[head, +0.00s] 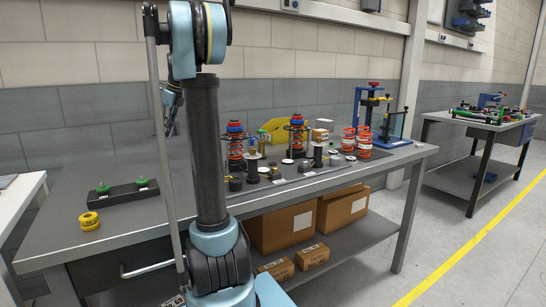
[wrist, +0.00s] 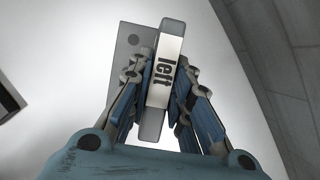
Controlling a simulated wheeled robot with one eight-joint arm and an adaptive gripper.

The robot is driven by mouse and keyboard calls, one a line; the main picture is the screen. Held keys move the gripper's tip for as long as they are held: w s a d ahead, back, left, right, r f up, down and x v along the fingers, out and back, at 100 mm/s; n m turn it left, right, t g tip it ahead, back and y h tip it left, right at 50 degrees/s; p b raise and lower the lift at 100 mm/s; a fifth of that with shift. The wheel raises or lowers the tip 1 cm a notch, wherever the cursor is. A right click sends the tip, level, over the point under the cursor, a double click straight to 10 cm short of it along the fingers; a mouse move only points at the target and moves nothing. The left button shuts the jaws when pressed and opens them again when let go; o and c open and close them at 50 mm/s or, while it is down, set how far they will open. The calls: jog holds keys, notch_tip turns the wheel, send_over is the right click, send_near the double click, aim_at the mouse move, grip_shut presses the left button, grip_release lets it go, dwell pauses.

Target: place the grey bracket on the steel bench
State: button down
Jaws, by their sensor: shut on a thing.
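The grey bracket (wrist: 130,68) shows in the wrist view, with a holed flat plate and a narrow face bearing a white label that reads "left". My gripper (wrist: 160,85) is shut on that narrow part, one finger on each side. In the head view my gripper (head: 172,95) is partly hidden behind my arm, above the left half of the bench, and I cannot make out the bracket there. The steel bench (head: 150,222) has a grey top, and my arm column covers part of it.
On the bench's left are a black block with green knobs (head: 122,193) and a yellow roll (head: 89,220). Red spring assemblies (head: 235,150), a yellow bin (head: 275,132) and a blue press (head: 372,105) crowd the right. Bare top shows around the black block. Cardboard boxes (head: 283,226) sit below.

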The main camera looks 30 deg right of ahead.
jog(key=shift+d, duration=0.15)
jog(key=shift+f, duration=5.05)
jog(key=c, duration=1.5)
grip_release()
jog(key=shift+o, duration=0.2)
jog(key=v, duration=1.2)
jog(key=shift+a, duration=0.25)
